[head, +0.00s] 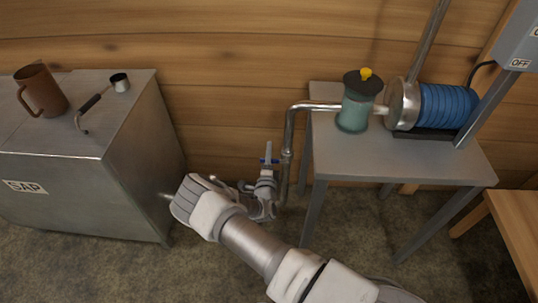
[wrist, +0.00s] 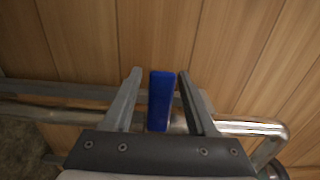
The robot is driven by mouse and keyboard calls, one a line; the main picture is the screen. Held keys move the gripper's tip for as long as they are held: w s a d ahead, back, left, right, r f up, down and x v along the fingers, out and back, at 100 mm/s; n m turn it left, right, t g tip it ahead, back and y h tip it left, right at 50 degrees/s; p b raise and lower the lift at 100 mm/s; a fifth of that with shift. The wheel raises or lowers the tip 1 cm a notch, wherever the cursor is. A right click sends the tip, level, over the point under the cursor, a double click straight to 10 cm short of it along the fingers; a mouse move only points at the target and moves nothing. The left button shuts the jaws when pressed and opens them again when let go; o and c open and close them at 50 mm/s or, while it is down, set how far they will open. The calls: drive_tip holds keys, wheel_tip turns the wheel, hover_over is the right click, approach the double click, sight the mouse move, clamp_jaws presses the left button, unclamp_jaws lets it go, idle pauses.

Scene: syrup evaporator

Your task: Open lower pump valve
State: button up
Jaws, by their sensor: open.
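The lower pump valve shows as a small blue handle (head: 266,161) low beside the vertical metal pipe, left of the pump table. In the wrist view the blue handle (wrist: 161,98) stands between my two fingers, closer to the right one. My gripper (wrist: 160,76) is open around it, with a visible gap on the left side. I cannot tell whether the right finger touches it. In the head view my gripper (head: 268,152) is at the valve and partly hides it and its body.
A grey table (head: 400,160) holds a blue pump (head: 447,106) and a green canister (head: 353,115). A metal pipe (head: 288,150) runs down beside the table. A steel SAP tank (head: 85,140) stands at left, carrying a brown mug (head: 42,90) and a ladle (head: 119,83). Wooden wall behind.

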clamp_jaws()
idle(1.4)
